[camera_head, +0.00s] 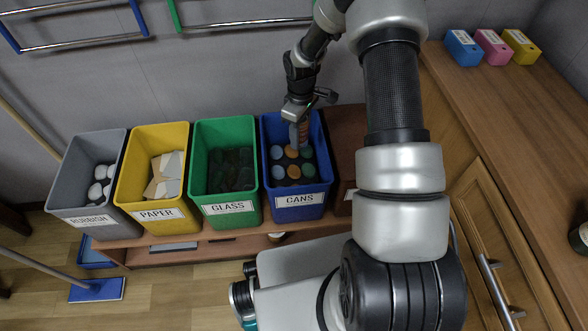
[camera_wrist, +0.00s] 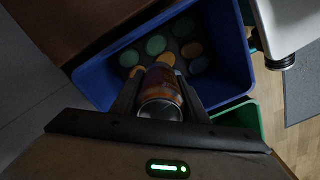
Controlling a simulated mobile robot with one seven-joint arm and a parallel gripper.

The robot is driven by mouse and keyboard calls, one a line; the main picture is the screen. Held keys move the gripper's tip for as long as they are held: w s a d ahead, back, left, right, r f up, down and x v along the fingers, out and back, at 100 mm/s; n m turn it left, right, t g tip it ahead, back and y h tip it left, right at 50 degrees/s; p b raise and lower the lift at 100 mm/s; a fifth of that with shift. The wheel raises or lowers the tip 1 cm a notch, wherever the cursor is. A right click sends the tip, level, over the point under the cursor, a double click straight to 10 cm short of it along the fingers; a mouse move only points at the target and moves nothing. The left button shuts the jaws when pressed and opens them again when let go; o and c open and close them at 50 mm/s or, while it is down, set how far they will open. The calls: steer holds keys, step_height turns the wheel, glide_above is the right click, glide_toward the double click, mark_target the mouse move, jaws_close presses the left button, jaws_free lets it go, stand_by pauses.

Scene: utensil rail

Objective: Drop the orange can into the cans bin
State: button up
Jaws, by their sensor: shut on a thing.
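The blue bin labelled CANS (camera_head: 297,200) stands on the low shelf, right of the green bin, with several round can tops inside. It also shows in the wrist view (camera_wrist: 238,62). My gripper (camera_head: 299,128) points down over the back part of this bin. In the wrist view my gripper (camera_wrist: 161,100) is shut on the orange can (camera_wrist: 160,86), whose silver end faces the camera. In the head view the can (camera_head: 304,132) is partly hidden by the fingers. The can is over the bin opening; its exact height above the cans inside cannot be told.
Left of the blue bin stand the green GLASS bin (camera_head: 230,207), the yellow PAPER bin (camera_head: 158,214) and the grey RUBBISH bin (camera_head: 88,221). A wooden counter (camera_head: 500,120) with small coloured boxes is at the right. Metal rails (camera_head: 245,23) hang on the wall.

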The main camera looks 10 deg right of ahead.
steer(key=o, duration=1.1)
steer(key=shift+c, duration=0.2)
steer(key=shift+r, duration=0.1)
step_height(320, 180, up, 17)
steer(key=p, duration=0.4)
steer(key=shift+r+p, duration=0.15)
steer(key=shift+p, duration=0.15)
